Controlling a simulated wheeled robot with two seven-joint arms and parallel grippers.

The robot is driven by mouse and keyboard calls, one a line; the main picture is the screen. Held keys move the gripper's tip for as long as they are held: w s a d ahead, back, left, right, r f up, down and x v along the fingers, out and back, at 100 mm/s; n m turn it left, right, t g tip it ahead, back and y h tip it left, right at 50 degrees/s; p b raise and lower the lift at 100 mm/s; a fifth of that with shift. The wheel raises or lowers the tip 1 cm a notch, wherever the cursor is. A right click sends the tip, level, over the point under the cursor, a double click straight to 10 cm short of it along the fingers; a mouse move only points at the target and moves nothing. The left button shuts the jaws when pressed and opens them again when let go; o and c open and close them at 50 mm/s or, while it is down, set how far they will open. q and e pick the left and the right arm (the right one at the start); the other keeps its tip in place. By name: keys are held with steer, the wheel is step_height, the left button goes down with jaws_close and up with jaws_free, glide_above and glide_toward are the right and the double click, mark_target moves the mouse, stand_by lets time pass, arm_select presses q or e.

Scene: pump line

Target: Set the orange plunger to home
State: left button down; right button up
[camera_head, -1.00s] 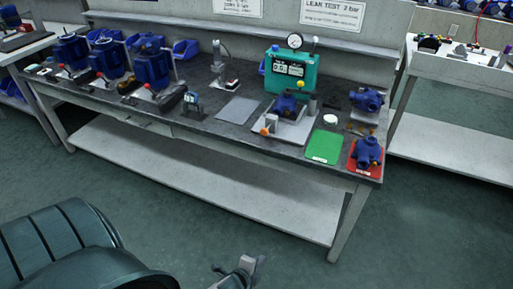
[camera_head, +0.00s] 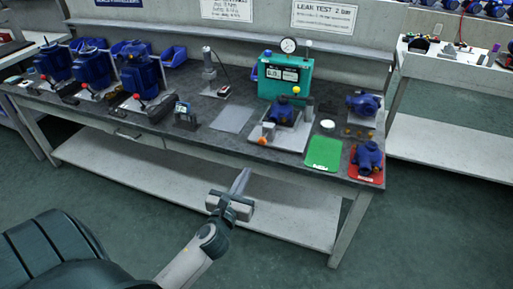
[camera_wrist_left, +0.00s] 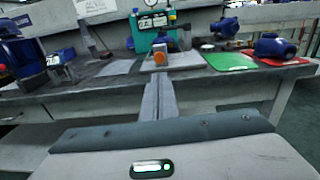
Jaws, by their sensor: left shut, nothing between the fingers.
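The orange plunger (camera_head: 263,141) is a small orange knob at the front left of the pale test fixture plate (camera_head: 289,143) on the bench. In the left wrist view the orange plunger (camera_wrist_left: 159,58) faces the camera, just beyond the fingertips in the picture. My left gripper (camera_head: 243,174) is shut and empty, in front of the bench edge and apart from the plunger. Its closed fingers (camera_wrist_left: 158,88) point toward the fixture in the left wrist view. A blue pump body (camera_head: 283,114) sits on the fixture. My right gripper is not in view.
A teal leak tester (camera_head: 285,78) with a gauge stands behind the fixture. A green mat (camera_head: 323,153) and a red mat (camera_head: 366,178) with a blue pump lie to the right. A grey plate (camera_head: 232,119) lies to the left. The floor before the bench is clear.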

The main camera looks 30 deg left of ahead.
arm_select(q)
steer(key=shift+r, duration=0.1)
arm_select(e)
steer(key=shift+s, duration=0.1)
arm_select(q)
glide_toward(262, 141)
steer(key=p+x, duration=0.1)
steer(key=x, duration=0.3)
steer(key=shift+w+a, duration=0.15)
steer(key=shift+w, duration=0.25)
steer(key=shift+w+a+f, duration=0.1)
steer(key=shift+w+f, duration=0.05)
steer(key=shift+w, duration=0.25)
steer(key=shift+w+a+f, duration=0.1)
steer(key=shift+w+f, duration=0.05)
steer(key=shift+w, duration=0.25)
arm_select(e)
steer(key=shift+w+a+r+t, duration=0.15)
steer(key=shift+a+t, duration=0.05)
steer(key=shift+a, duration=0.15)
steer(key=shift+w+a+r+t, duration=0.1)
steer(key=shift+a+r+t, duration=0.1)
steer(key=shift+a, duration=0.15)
arm_select(q)
steer(key=shift+w, duration=0.1)
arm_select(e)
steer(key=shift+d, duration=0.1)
